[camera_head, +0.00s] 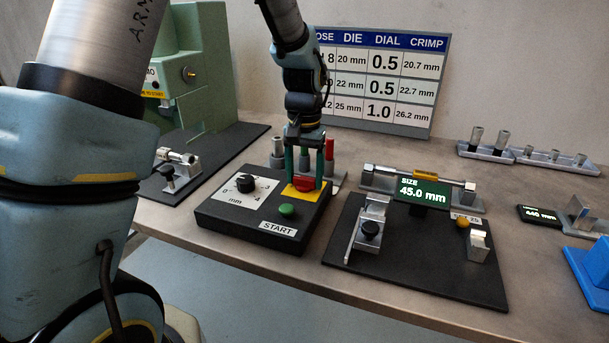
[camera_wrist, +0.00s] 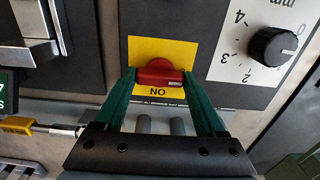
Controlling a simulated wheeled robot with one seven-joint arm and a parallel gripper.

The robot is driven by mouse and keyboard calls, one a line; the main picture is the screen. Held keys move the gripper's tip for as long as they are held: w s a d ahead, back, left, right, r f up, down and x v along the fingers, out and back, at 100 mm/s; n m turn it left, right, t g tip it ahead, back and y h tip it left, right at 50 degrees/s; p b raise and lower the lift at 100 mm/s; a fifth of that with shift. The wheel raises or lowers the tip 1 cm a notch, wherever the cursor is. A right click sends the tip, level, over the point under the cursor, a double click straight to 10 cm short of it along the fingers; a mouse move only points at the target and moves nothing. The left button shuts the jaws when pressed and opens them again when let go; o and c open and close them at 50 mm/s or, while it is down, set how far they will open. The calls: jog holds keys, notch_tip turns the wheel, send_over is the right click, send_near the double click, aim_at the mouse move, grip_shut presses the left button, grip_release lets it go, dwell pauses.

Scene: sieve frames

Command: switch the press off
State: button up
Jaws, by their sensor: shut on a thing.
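The press control box (camera_head: 235,215) is a dark box on the table. A yellow plate on it carries a red rotary switch (camera_head: 305,183), which also shows in the wrist view (camera_wrist: 158,73). A pale mark shows at the right of the switch's near edge there. My gripper (camera_head: 305,177) points down over the plate, its two green fingers (camera_wrist: 160,78) on either side of the switch, shut on it. The fingers partly hide the switch in the head view.
The box also carries a dial (camera_head: 245,183) in mm and a green START button (camera_head: 287,210). Several upright pieces stand behind it. A gauge fixture (camera_head: 420,265) reading 45.0 mm is to the right. The green press (camera_head: 205,70) is behind left.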

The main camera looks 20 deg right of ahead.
aim_at(305, 177)
jog(key=o, duration=1.3)
notch_tip(305, 177, up, 11)
jog(key=shift+f+b, duration=0.1)
jog(key=shift+b, duration=1.05)
jog(key=a+f+n, duration=0.1)
jog(key=a, duration=0.4)
jog(key=w+a+f+n, duration=0.1)
jog(key=a+f, duration=0.1)
jog(key=a, duration=0.4)
jog(key=a+f+n, duration=0.1)
jog(key=a+f, duration=0.1)
jog(key=a, duration=0.4)
jog(key=shift+w+a+n+t, duration=0.25)
jog(key=shift+w+n+t, duration=0.15)
jog(key=s+a+f+n, duration=0.1)
jog(key=s+a, duration=0.1)
jog(key=a, duration=0.2)
jog(key=s+a+f+n, duration=0.1)
jog(key=s+a+f, duration=0.1)
jog(key=a, duration=0.2)
jog(key=s+a+f+n, duration=0.1)
jog(key=s+a, duration=0.1)
jog(key=a, duration=0.2)
jog(key=shift+a+f+t, duration=0.25)
jog(key=shift+a+t, duration=0.15)
